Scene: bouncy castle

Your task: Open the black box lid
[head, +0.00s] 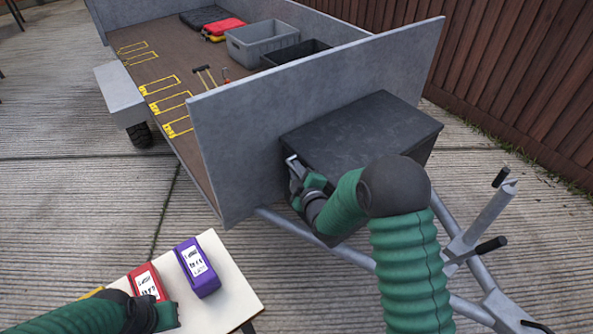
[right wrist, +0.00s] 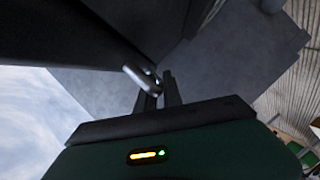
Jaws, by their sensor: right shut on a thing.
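The black box (head: 365,130) sits on the trailer's drawbar against the trailer's front panel, and its lid looks down in the head view. My right gripper (head: 294,167) is at the left end of the box's near side, just below the lid edge. In the right wrist view its fingers (right wrist: 158,90) are close together on a small metallic piece, the handle (right wrist: 141,77), beside the dark box surface (right wrist: 70,35). The arm hides much of the box's near side in the head view. My left arm comes in at the lower left; its gripper's fingers cannot be made out.
The grey trailer panel (head: 230,140) stands directly left of the box. A white table (head: 235,290) at the lower left carries a red case (head: 148,283) and a purple case (head: 197,268). Drawbar rails (head: 330,250) run below the box. A wooden fence (head: 520,70) stands behind.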

